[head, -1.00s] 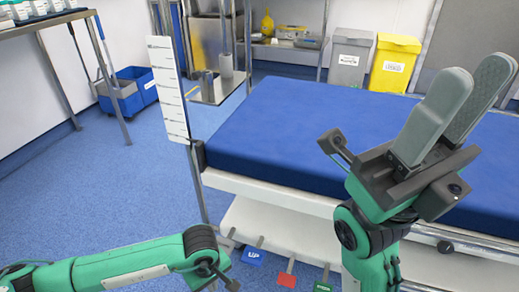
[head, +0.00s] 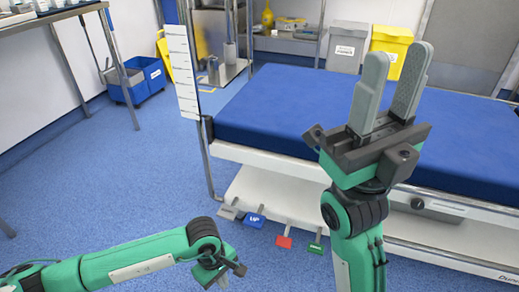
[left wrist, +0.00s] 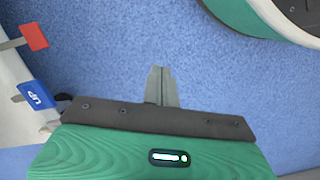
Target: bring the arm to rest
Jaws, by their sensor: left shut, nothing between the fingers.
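My left gripper (head: 220,276) hangs at the bottom of the head view, over the blue floor, its tips partly cut off by the frame edge. In the left wrist view its two grey fingers (left wrist: 161,86) are together, with nothing between them and only floor behind. My right gripper (head: 388,88) points upward in the head view, in front of the operating table (head: 290,112). Its two grey fingers stand apart with a gap between them and hold nothing.
Blue, red and green pedals (head: 284,242) stick out under the operating table; the red and blue ones show in the left wrist view. A side table (head: 50,19) and a blue bucket (head: 140,80) stand at left.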

